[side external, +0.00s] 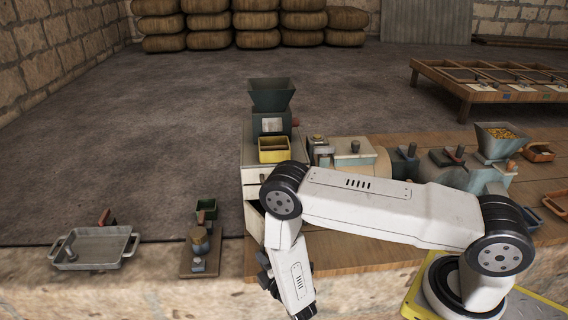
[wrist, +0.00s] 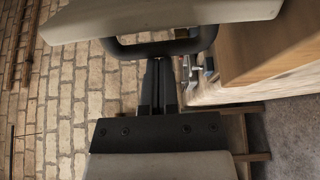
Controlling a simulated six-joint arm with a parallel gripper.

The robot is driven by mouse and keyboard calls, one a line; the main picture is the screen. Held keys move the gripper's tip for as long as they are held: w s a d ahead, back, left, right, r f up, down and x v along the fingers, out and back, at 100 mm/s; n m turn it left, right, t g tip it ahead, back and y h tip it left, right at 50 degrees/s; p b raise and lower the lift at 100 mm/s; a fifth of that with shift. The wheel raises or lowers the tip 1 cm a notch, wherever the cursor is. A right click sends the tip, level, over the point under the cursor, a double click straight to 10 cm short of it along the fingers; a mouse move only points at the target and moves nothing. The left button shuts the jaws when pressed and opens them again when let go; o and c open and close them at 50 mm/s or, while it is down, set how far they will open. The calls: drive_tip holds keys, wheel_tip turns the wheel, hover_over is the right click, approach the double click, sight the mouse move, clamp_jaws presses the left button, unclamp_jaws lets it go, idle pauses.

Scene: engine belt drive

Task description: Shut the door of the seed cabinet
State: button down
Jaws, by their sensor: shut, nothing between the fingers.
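The seed cabinet (side external: 256,178) is a pale box on the left end of the wooden bench, in the side view. My arm crosses in front of its lower part, and a dark gap shows there beside my arm. In the wrist view a pale slab with a dark looped handle (wrist: 150,48) lies just ahead of my gripper. It looks like the cabinet door (wrist: 150,17), but how far it stands open cannot be told. My gripper (wrist: 161,62) is shut and empty, its fingertips close to the handle. Whether they touch is unclear. In the side view my gripper (side external: 266,272) hangs low before the bench.
A dark hopper mill (side external: 271,95) and a yellow tray (side external: 273,156) sit above the cabinet. A small stand (side external: 199,250) and a metal pan (side external: 93,248) lie left on the stone ledge. Machinery (side external: 350,155) fills the bench to the right. The bench edge (wrist: 275,40) shows right in the wrist view.

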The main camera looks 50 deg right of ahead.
drive_tip(key=shift+s+d, duration=0.35)
drive_tip(key=shift+d, duration=0.5)
drive_tip(key=shift+s+d, duration=0.4)
drive_tip(key=shift+d, duration=0.45)
drive_tip(key=shift+s+d, duration=0.35)
drive_tip(key=shift+d, duration=0.5)
drive_tip(key=shift+s+d+n+t+y, duration=0.15)
drive_tip(key=shift+d+n+y, duration=0.35)
drive_tip(key=shift+d+y, duration=0.3)
drive_tip(key=shift+s+d+n+t+y, duration=0.15)
drive_tip(key=shift+d+n+y, duration=0.35)
drive_tip(key=shift+d+y, duration=0.3)
drive_tip(key=shift+d+n+y, duration=1)
drive_tip(key=shift+d+y, duration=0.5)
drive_tip(key=shift+d, duration=0.15)
drive_tip(key=shift+w+d+n+y, duration=0.15)
drive_tip(key=shift+d+n+y, duration=0.4)
drive_tip(key=shift+d+y, duration=0.3)
drive_tip(key=shift+w+d+n+y, duration=0.15)
drive_tip(key=shift+d+n+y, duration=0.4)
drive_tip(key=shift+d+y, duration=0.3)
drive_tip(key=shift+w+d, duration=0.25)
drive_tip(key=shift+d, duration=0.3)
drive_tip(key=shift+w+d, duration=0.2)
drive_tip(key=shift+d, duration=0.35)
drive_tip(key=shift+s+d, duration=0.1)
drive_tip(key=shift+v, duration=5.9)
drive_tip(key=shift+d+r, duration=0.1)
